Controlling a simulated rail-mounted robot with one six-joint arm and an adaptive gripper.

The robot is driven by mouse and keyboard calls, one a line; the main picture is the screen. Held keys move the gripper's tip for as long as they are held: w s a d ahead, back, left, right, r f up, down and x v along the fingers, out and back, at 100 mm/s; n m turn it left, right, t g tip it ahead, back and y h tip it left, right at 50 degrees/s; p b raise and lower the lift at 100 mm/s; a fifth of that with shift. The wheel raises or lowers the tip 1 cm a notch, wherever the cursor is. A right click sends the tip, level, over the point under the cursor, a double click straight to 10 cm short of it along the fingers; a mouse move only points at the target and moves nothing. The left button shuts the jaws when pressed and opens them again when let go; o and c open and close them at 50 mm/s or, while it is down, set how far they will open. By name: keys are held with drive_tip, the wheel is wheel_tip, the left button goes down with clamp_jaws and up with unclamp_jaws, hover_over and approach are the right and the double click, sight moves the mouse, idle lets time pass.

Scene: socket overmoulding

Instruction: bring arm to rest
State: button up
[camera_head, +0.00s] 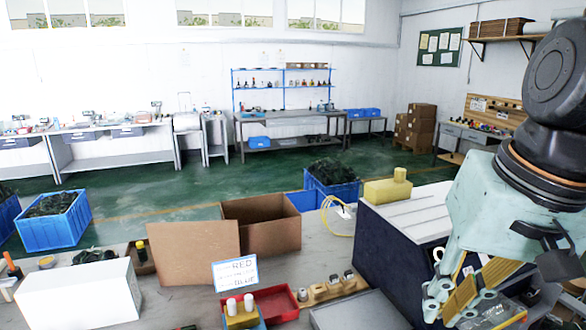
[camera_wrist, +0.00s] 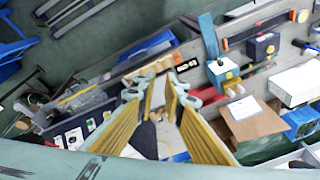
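My gripper (camera_head: 462,303) is at the lower right of the head view, pointing down in front of the dark-sided machine with a white top (camera_head: 408,222). My arm comes in from the right edge above it. In the wrist view, the two yellow-padded fingers of my gripper (camera_wrist: 160,92) reach up from the bottom with a gap between them. The gripper looks open. I see nothing clearly held; a pale strip in the gap looks like background. How far the fingertips are from the surfaces below is hard to tell.
On the workbench (camera_head: 180,292) stand a white box (camera_head: 80,296), an open cardboard box (camera_head: 262,232), a red tray (camera_head: 278,300) and a handwritten red/blue sign (camera_head: 235,273). A yellow block (camera_head: 387,191) sits on the machine. Blue bins (camera_head: 55,228) stand behind on open green floor.

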drive_tip(key=s+a+r+n+t, duration=0.1)
drive_tip(key=s+r+n, duration=0.1)
drive_tip(key=s, duration=0.7)
drive_tip(key=shift+r+n+h, duration=0.25)
drive_tip(key=shift+n+h, duration=0.05)
drive_tip(key=shift+h, duration=0.1)
idle(1.0)
